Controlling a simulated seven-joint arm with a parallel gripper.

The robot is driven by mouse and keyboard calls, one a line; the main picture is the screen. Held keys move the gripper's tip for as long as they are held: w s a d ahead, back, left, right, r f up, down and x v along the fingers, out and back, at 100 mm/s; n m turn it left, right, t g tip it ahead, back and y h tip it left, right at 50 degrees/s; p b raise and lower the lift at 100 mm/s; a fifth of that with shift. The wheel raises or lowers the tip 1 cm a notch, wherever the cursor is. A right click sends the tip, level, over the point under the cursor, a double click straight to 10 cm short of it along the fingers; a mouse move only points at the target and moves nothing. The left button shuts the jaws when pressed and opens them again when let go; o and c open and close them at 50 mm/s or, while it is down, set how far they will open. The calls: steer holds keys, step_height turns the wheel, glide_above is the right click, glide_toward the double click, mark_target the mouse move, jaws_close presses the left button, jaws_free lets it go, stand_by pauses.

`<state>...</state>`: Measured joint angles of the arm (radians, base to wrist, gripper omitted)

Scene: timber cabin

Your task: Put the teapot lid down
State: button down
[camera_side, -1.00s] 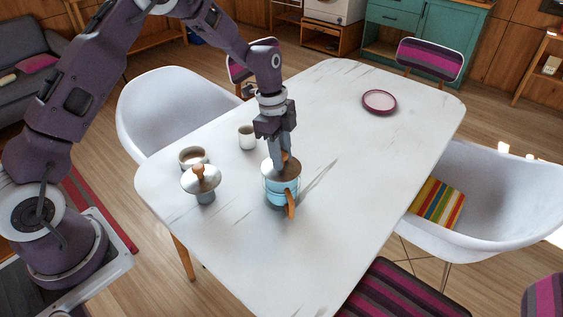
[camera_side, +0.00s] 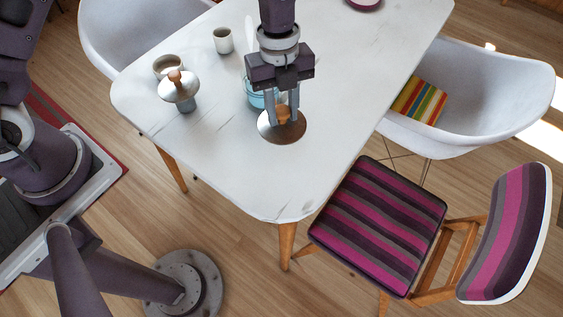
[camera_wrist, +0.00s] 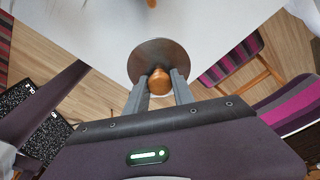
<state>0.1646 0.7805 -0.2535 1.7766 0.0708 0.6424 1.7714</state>
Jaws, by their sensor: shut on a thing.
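My gripper (camera_side: 283,112) is shut on the wooden knob (camera_side: 283,115) of the teapot lid, a round grey-brown disc (camera_side: 268,131). The lid is level and appears near the front part of the white table (camera_side: 215,150); I cannot tell whether it touches the tabletop. In the wrist view the lid (camera_wrist: 158,50) and knob (camera_wrist: 160,82) sit between my fingertips (camera_wrist: 160,80). The light-blue teapot (camera_side: 256,99) stands behind the lid, uncovered and partly hidden by my gripper.
A metal-topped pot with a wooden knob (camera_side: 178,90), a bowl (camera_side: 167,66) and a cup (camera_side: 222,41) stand left of the teapot. A plum plate (camera_side: 364,4) is at the far end. A striped chair (camera_side: 380,225) stands by the front right edge. The table's front is bare.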

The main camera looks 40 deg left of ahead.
mark_target(282, 140)
steer(key=shift+m, duration=0.9)
steer(key=s, duration=0.1)
steer(key=s+d+f, duration=0.1)
steer(key=s+d, duration=0.1)
steer(key=shift+f, duration=0.35)
step_height(282, 140, down, 10)
steer(key=shift+s+d+r, duration=0.1)
steer(key=shift+d+r, duration=0.05)
steer(key=c, duration=1.1)
jaws_free()
